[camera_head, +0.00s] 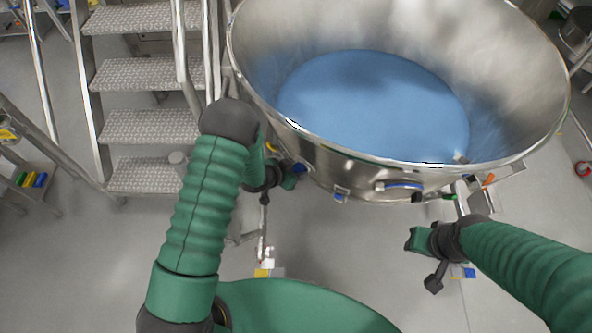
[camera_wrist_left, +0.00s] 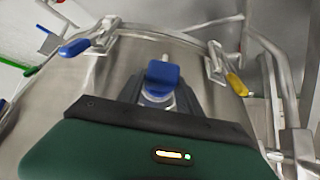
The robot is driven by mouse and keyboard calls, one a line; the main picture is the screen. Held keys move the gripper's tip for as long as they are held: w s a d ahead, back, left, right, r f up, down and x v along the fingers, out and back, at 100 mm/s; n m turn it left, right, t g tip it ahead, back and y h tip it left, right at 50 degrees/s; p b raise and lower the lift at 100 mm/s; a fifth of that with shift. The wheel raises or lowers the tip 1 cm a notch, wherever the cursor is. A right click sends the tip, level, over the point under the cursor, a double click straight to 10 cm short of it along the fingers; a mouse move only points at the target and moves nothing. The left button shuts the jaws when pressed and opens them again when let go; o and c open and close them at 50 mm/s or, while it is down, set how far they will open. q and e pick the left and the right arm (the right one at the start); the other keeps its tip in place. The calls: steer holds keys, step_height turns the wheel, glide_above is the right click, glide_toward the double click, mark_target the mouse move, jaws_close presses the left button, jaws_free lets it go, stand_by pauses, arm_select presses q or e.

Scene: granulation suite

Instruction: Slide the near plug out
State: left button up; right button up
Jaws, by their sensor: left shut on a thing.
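The plug shows in the left wrist view as a blue block (camera_wrist_left: 162,74) with a pale metal part just below it, at the side wall of a large steel bowl (camera_wrist_left: 115,75). My left gripper (camera_wrist_left: 160,98) is shut on the plug, with a dark finger on each side of it. In the head view my left gripper (camera_head: 288,176) is at the bowl's lower left side, partly hidden behind my own arm. A small blue part (camera_head: 300,168) shows there. My right gripper (camera_head: 420,240) hangs below the bowl's right side, apart from it; its fingers are hard to make out.
The steel bowl (camera_head: 347,160) holds blue material (camera_head: 370,105). Clamps with a blue handle (camera_wrist_left: 74,47) and a yellow handle (camera_wrist_left: 237,84) flank the plug on its wall. Metal steps (camera_head: 150,125) stand at the left. The grey floor below the bowl has free room.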

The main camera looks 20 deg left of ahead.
arm_select(q)
jaws_close()
steer(key=s, duration=0.1)
steer(key=s+a, duration=0.1)
steer(key=s, duration=0.1)
steer(key=shift+s+a+f+p, duration=0.1)
steer(key=shift+a+p, duration=0.15)
steer(key=shift+p, duration=0.15)
steer(key=o, duration=0.6)
jaws_free()
steer(key=o, duration=0.3)
steer(key=shift+s, duration=0.1)
steer(key=shift+o, duration=0.2)
